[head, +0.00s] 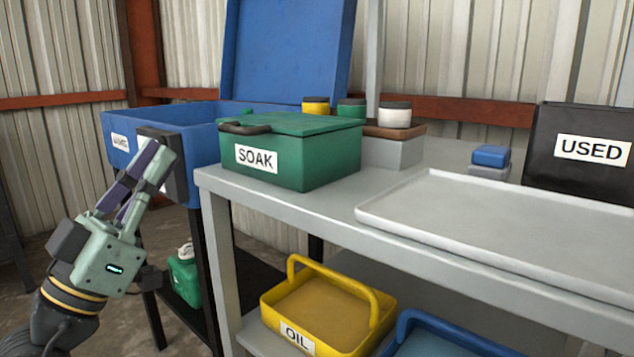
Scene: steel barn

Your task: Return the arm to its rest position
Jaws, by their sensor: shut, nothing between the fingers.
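My gripper (152,162) is at the left of the head view, raised and pointing up and slightly right. Its pale green fingers with dark purple pads are shut and hold nothing. My arm comes up from the lower left corner. The gripper is left of the grey table (330,205), apart from the green box labelled SOAK (305,160). Its fingertips overlap the front of the blue open-lidded bin (200,130) in the picture; I cannot tell the gap between them.
A pale tray (500,225), a blue-topped block (490,157) and a black USED bin (575,185) are on the table. Lidded jars (352,110) stand behind the SOAK box. A yellow OIL carrier (335,310) and blue carrier (445,340) sit below. A green can (183,280) stands on a low black shelf.

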